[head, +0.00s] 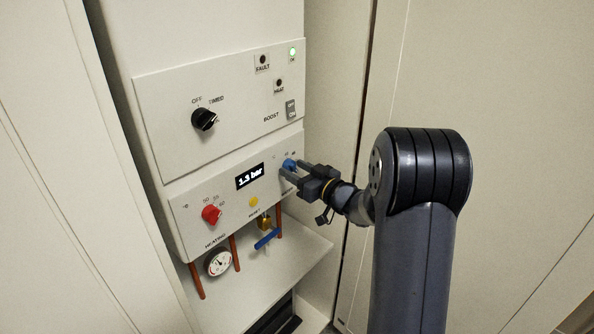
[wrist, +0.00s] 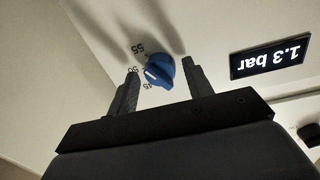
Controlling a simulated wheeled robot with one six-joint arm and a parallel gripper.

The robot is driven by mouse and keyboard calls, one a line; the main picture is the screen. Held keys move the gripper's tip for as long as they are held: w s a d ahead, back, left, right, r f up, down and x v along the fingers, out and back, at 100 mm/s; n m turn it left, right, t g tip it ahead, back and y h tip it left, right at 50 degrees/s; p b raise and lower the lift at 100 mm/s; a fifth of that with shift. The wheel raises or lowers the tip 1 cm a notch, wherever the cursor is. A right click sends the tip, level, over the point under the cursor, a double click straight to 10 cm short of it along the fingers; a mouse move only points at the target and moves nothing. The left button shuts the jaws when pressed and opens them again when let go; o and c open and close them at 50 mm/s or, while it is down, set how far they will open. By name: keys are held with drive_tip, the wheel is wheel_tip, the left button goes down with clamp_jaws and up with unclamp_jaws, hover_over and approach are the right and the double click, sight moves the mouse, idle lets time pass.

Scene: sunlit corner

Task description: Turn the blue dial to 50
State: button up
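The blue dial (head: 289,164) is on the lower control panel, to the right of the display. In the wrist view the blue dial (wrist: 160,71) has a white pointer mark on its left side, facing the printed 50 and 45; I cannot tell exactly which it meets. The labels 55, 50 and 45 show beside it. My gripper (head: 291,171) is at the dial. In the wrist view my gripper (wrist: 160,67) is open, one finger on each side of the dial, with visible gaps and no clear contact.
A display (head: 250,176) reads 1.3 bar. A red dial (head: 211,214), a yellow reset button (head: 254,201), a blue-handled valve (head: 267,238) and a gauge (head: 219,262) are nearby. The upper panel holds a black knob (head: 204,119) and boost switch (head: 291,110). A wall stands close on the right.

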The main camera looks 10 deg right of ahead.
drive_tip(key=c, duration=0.8)
drive_tip(key=shift+f+n+b, duration=0.15)
drive_tip(key=shift+n+b, duration=0.15)
drive_tip(key=shift+b, duration=0.2)
drive_tip(key=shift+f+n+b, duration=0.1)
drive_tip(key=shift+n+b, duration=0.3)
drive_tip(key=shift+b, duration=0.4)
drive_tip(key=n+b, duration=0.2)
drive_tip(key=b, duration=0.1)
drive_tip(key=shift+f, duration=0.1)
drive_tip(key=n+b, duration=0.4)
drive_tip(key=shift+n+y+b, duration=0.3)
drive_tip(key=shift+b, duration=0.1)
drive_tip(key=shift+n+b, duration=0.85)
drive_tip(key=shift+n, duration=0.05)
drive_tip(key=shift+r+n, duration=0.25)
drive_tip(key=shift+n, duration=0.05)
